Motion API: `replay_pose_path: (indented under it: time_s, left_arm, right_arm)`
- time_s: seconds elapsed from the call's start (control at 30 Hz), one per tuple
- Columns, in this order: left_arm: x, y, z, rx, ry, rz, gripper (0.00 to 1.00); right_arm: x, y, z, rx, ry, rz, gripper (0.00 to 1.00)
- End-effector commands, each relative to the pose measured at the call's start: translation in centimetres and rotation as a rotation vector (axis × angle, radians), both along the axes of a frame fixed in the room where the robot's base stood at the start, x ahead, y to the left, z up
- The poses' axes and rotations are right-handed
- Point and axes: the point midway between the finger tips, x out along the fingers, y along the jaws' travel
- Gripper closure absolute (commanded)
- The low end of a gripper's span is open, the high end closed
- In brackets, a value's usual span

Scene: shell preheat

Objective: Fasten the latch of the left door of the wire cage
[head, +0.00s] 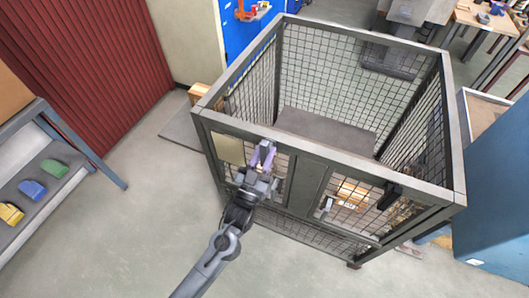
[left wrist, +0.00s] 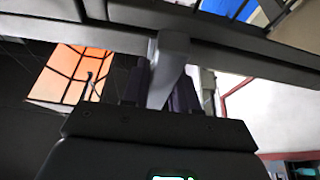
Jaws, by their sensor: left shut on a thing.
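The wire cage (head: 453,150) stands in the middle of the head view, with a dark grey frame and mesh walls. Its left door (head: 281,164) is in the front face, partly hidden behind my left arm. My left gripper (head: 264,154) is at the top of this door, just under the front top rail. In the left wrist view, my left gripper (left wrist: 160,92) has a light grey latch handle (left wrist: 169,62) between its dark fingers and is shut on it. The handle meets a dark frame bar. Whether the latch is engaged cannot be told. My right gripper is not in view.
A second door with a small grey latch (head: 327,206) is right of the cage's central panel (head: 306,184). A blue cabinet (head: 490,195) stands close on the right. A shelf with coloured bins (head: 32,189) is at left. The floor in front is clear.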

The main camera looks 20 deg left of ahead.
Motion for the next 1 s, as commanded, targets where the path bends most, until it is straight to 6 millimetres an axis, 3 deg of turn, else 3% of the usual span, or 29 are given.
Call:
replay_pose_path:
  time_s: [0.37,0.4,0.5,0.83,1.0]
  left_arm:
    - [0.0,0.0,0.0,-0.006,0.001,0.000,1.00]
    - [0.0,0.0,0.0,-0.006,0.001,0.000,0.66]
    - [0.0,0.0,0.0,-0.005,0.001,0.000,0.51]
    - [-0.2,0.0,-0.1,-0.004,0.001,-0.001,0.51]
    - [-1.5,0.1,-0.7,-0.004,0.003,0.000,0.51]
  right_arm:
    - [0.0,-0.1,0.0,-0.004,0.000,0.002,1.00]
    - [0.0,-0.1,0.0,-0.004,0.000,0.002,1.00]
    - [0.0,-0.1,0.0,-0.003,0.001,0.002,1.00]
    - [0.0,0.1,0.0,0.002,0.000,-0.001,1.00]
    - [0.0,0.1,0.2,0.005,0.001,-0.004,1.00]
